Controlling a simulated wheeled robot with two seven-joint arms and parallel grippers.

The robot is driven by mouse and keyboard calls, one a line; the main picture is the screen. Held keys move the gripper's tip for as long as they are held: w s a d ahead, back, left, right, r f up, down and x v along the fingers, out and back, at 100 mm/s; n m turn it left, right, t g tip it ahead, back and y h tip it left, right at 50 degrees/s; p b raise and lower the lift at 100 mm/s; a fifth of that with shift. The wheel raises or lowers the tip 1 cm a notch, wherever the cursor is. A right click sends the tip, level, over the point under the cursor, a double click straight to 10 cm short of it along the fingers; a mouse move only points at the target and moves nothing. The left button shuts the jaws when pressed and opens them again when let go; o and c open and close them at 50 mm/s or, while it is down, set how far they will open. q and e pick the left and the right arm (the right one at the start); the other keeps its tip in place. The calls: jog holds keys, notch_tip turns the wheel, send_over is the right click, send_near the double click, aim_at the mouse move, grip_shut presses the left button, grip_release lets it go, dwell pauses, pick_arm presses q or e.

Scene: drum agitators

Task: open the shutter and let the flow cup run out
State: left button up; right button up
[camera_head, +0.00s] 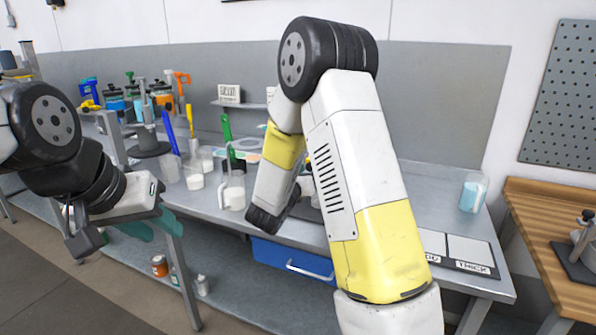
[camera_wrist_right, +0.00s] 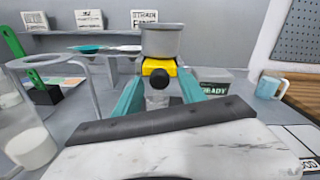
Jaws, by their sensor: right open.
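In the right wrist view the grey metal flow cup (camera_wrist_right: 160,42) stands upright straight ahead. Below it is a yellow block (camera_wrist_right: 158,68) with a round black knob (camera_wrist_right: 160,79) facing me, seemingly the shutter. My right gripper (camera_wrist_right: 160,92) is open, with one teal finger on each side of the knob's line; I cannot tell whether they touch anything. A greyish clear part shows beneath the knob. In the head view my own right arm hides the cup and right fingers. My left gripper (camera_head: 150,228) hangs at the bench's front left, its teal fingers partly hidden.
A cup of light-blue liquid (camera_head: 472,194) stands at the bench's right. A READY sign (camera_wrist_right: 216,88) is behind the right finger. Bottles and tools crowd the back left.

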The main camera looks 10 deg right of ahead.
grip_shut()
dwell(1.4)
